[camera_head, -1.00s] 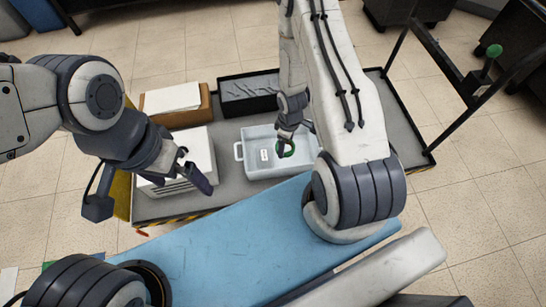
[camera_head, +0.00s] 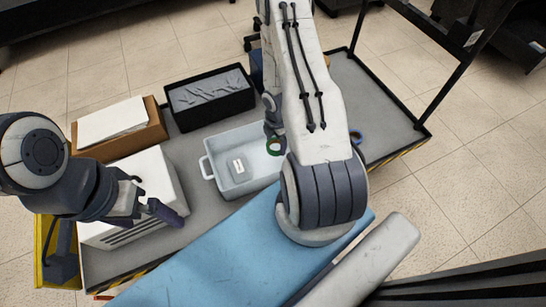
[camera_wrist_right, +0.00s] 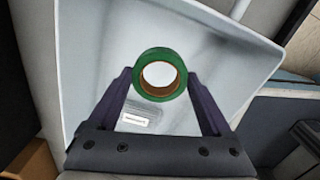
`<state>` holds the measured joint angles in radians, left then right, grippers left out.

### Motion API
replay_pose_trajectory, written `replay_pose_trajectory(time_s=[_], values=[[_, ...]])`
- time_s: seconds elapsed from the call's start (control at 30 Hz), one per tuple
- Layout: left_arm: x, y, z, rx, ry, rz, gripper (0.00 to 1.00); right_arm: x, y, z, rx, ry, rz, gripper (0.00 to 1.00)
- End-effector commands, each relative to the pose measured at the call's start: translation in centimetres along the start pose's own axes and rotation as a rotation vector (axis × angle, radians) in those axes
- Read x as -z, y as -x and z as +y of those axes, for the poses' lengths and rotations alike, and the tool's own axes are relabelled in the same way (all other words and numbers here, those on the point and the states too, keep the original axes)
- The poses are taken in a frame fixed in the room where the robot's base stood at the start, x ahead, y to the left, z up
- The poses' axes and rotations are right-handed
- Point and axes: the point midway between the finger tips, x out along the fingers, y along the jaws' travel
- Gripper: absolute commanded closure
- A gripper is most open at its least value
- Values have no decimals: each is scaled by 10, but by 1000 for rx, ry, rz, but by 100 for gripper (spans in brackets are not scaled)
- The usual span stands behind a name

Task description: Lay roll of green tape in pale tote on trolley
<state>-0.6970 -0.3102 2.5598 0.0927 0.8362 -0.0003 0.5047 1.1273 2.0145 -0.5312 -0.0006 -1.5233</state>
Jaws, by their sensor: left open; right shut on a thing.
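The green tape roll (camera_wrist_right: 161,75) is held between the fingertips of my right gripper (camera_wrist_right: 161,88), with its round hole facing the wrist camera. In the head view the tape (camera_head: 275,147) shows over the right part of the pale tote (camera_head: 237,141), partly hidden by my right arm. The tote (camera_wrist_right: 85,45) fills much of the wrist view behind the tape; the gap between tape and tote floor is hard to judge. A small white label lies inside the tote. My left gripper (camera_head: 152,198) is open and empty, above the white vented box (camera_head: 152,176).
The tote stands on the grey trolley (camera_head: 370,95). A black bin with grey pieces (camera_head: 211,98) and a cardboard box with a white top (camera_head: 118,124) stand behind it. A blue surface (camera_head: 215,250) is in front.

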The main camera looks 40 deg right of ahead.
Motion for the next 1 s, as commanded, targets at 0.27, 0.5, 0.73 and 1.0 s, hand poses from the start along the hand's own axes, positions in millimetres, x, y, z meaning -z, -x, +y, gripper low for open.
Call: replay_pose_trajectory(time_s=[0.27,0.5,0.73,1.0], values=[[-2,-30,-2,0,0,0,0,-1,-30,0,0,-4,0,71],[-3,-60,-4,0,0,0,0,-2,-60,-1,0,-4,0,71],[-3,-60,-4,0,0,0,0,-2,-60,-1,0,-5,0,71],[-4,-64,-5,0,0,0,0,-2,-64,-1,0,-5,0,5]])
